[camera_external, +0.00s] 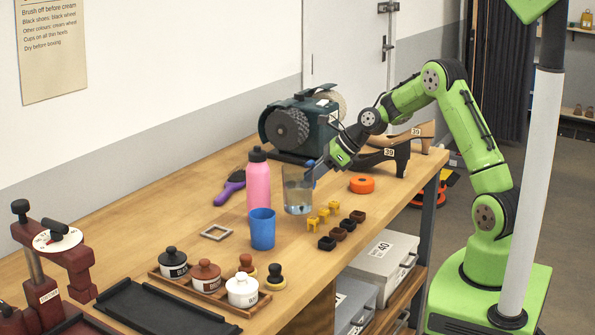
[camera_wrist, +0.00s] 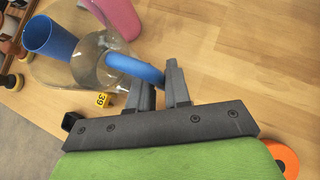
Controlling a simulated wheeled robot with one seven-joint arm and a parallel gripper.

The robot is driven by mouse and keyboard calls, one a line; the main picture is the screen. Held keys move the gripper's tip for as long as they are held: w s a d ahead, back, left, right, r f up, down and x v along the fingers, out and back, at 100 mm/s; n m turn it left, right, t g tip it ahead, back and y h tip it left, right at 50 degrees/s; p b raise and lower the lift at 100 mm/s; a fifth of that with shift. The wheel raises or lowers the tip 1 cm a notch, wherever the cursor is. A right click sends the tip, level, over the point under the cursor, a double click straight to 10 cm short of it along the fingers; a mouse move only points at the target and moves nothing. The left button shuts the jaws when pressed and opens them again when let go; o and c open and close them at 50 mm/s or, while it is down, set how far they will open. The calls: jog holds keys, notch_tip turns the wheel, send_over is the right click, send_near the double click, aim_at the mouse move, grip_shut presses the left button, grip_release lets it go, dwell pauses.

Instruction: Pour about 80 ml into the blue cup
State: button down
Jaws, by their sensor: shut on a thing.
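A clear glass jug (camera_external: 298,192) with a blue handle (camera_wrist: 133,68) is upright in the external view, just right of and behind the blue cup (camera_external: 262,229). Some clear liquid seems to show low in it. My gripper (camera_external: 318,170) is shut on the handle, from the right; in the wrist view its two fingers (camera_wrist: 162,78) close about the handle's end. I cannot tell if the jug's base touches the table. The blue cup stands upright on the table, and also shows in the wrist view (camera_wrist: 50,38), partly behind the glass. Its inside is hidden.
A pink bottle (camera_external: 258,185) stands close behind the cup and jug. A grey square frame (camera_external: 216,232) lies left of the cup. Small yellow pieces (camera_external: 313,225) and dark blocks (camera_external: 327,243) sit to the right. An orange ring (camera_external: 361,184) and a grinder (camera_external: 300,125) are farther back.

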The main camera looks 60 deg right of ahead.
aim_at(288, 164)
jog(key=f, duration=0.1)
jog(key=w+f, duration=0.1)
jog(key=shift+f, duration=0.3)
jog(key=shift+s+r, duration=0.1)
jog(key=shift+r, duration=0.1)
jog(key=shift+a+r+n+h+p, duration=0.8)
jog(key=shift+a+r+h+p, duration=0.3)
jog(key=shift+a+r+h, duration=0.85)
jog(key=shift+a+r+n+h+p, duration=0.8)
jog(key=shift+a+r+h+p, duration=0.25)
jog(key=shift+a+r+h, duration=0.95)
jog(key=r+p, duration=0.1)
jog(key=p, duration=0.2)
jog(key=shift+a+r+h, duration=0.25)
jog(key=shift+r+h, duration=0.1)
jog(key=shift+r, duration=0.05)
jog(key=shift+a, duration=0.1)
jog(key=shift+a+r+n+h+p, duration=0.6)
jog(key=shift+a+r+h+p, duration=0.15)
jog(key=shift+p, duration=1.4)
